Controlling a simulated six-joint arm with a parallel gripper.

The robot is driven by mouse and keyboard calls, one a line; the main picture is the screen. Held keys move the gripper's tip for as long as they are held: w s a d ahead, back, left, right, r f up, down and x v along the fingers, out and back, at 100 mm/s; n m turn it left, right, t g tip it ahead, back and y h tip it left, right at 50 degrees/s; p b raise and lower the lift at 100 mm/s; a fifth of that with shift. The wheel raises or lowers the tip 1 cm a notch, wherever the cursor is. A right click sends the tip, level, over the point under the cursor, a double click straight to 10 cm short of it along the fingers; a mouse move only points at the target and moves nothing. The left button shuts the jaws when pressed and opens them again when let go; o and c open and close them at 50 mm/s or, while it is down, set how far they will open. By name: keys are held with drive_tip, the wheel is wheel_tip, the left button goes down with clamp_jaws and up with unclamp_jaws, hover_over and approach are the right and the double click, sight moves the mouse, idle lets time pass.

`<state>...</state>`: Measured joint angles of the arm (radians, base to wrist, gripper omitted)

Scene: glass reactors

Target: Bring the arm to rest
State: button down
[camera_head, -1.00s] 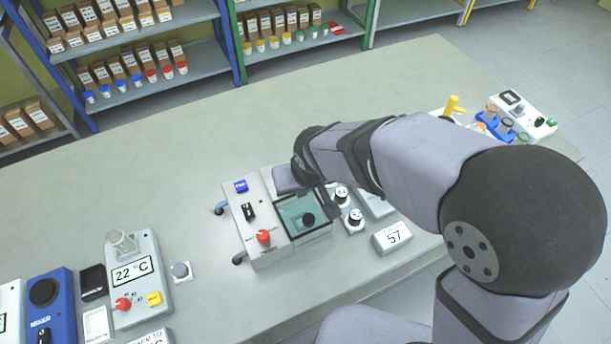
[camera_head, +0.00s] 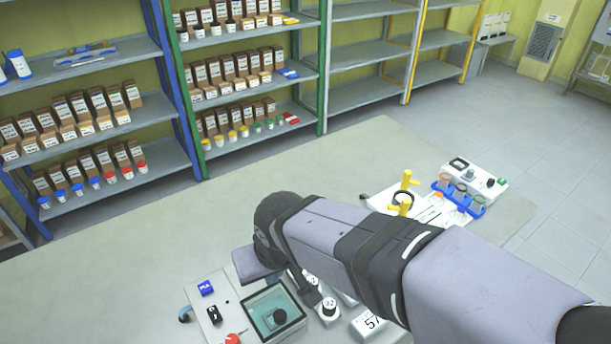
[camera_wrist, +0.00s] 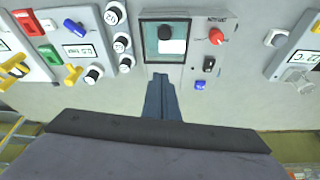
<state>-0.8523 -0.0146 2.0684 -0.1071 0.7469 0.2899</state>
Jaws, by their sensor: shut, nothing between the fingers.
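My gripper (camera_wrist: 162,80) shows in the wrist view with its two blue-grey fingers together and nothing between them. The fingertips end near the edge of a dark-framed glass window (camera_wrist: 165,40) on a white device. In the head view my arm crosses from the lower right to above the workbench, and the end of the wrist is over the device (camera_head: 200,318) with a teal window (camera_head: 275,312). The fingertips are mostly hidden behind the wrist there.
The grey workbench (camera_head: 120,265) is bare behind and to the left of the arm. Yellow-handled equipment (camera_head: 402,205) and a rack with coloured rings (camera_head: 460,195) stand at its right end. Shelves with boxes and coloured-cap jars (camera_head: 95,150) stand behind.

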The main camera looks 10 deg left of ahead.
drive_tip(key=s+d+f+n+g+h, duration=0.2)
drive_tip(key=s+d+f, duration=0.4)
drive_tip(key=d+f, duration=0.25)
drive_tip(key=d+f+m+g, duration=0.1)
drive_tip(key=d+m, duration=0.8)
drive_tip(key=d, duration=1.1)
drive_tip(key=shift+w+d+f, duration=0.15)
drive_tip(key=shift+d+f, duration=0.1)
drive_tip(key=shift+f, duration=0.45)
